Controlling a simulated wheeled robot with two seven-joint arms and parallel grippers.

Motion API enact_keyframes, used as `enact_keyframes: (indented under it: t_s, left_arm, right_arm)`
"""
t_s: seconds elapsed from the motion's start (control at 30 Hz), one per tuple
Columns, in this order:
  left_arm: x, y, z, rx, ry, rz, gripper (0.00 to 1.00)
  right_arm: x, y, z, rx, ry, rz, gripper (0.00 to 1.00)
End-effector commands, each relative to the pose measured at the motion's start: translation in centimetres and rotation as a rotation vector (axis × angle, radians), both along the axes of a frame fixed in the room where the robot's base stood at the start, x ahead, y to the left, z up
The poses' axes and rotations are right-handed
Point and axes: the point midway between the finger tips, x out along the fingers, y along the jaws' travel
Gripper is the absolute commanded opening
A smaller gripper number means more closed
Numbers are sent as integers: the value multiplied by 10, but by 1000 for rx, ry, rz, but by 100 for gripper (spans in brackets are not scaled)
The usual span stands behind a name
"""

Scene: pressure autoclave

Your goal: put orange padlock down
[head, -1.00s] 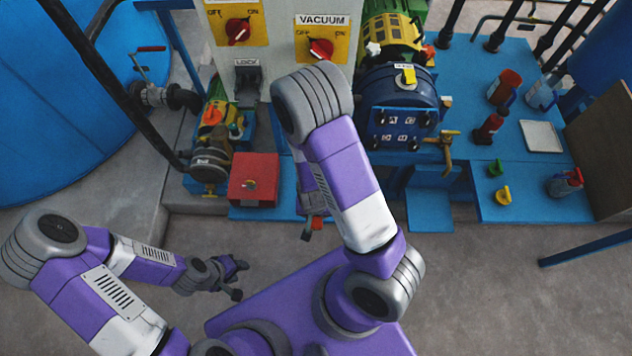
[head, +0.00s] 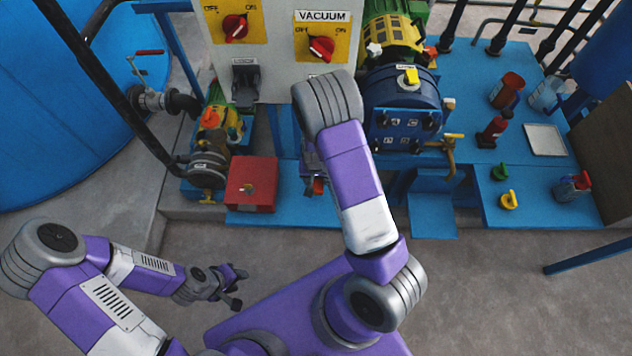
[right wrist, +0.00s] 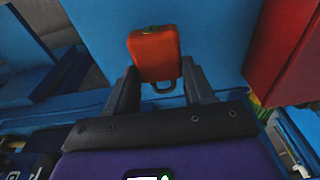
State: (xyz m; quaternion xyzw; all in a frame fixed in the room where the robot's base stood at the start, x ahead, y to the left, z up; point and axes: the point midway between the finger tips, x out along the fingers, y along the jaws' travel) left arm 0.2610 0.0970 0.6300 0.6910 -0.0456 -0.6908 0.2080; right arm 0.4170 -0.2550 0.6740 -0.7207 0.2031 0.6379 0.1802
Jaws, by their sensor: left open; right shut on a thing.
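The orange padlock (right wrist: 153,55) is between the fingers of my right gripper (right wrist: 160,78) in the right wrist view. Its dark shackle (right wrist: 163,88) points back toward the palm. My right gripper is shut on it, over a blue surface; whether the padlock touches that surface I cannot tell. In the head view a small part of the padlock (head: 318,186) shows beside my right arm, which hides most of the gripper. My left gripper (head: 240,288) is open and empty, low over the grey floor at the left.
A red box (head: 251,184) stands left of my right gripper on the blue platform (head: 285,207). The right-hand blue bench (head: 535,207) holds a green padlock (head: 499,170), a yellow padlock (head: 509,200), bottles and a white tray (head: 544,139). The autoclave (head: 403,108) stands behind.

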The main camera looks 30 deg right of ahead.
Motion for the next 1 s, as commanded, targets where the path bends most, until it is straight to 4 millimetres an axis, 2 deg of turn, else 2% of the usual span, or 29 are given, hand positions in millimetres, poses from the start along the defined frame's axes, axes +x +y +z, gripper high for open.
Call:
enact_keyframes:
  t_s: [0.03, 0.17, 0.53, 0.57, 0.7, 1.0]
  left_arm:
    - [0, 0, -7, 0, 0, 0, 43]
    - [0, 0, -14, 0, 0, 0, 43]
    - [0, 0, -16, 0, 0, 0, 43]
    - [0, 0, -15, 0, 0, 0, 43]
    - [0, 0, -15, 0, 0, 0, 43]
    - [0, 0, -16, 0, 0, 0, 43]
  right_arm:
    - [0, -1, -13, -1, 3, -1, 18]
    - [3, -2, -30, 0, 1, -1, 18]
    - [3, -2, -33, 0, 0, 0, 18]
    - [3, -2, -33, 0, 0, 0, 56]
    - [3, -2, -32, 0, 0, 0, 77]
    - [3, -2, -33, 0, 0, 0, 78]
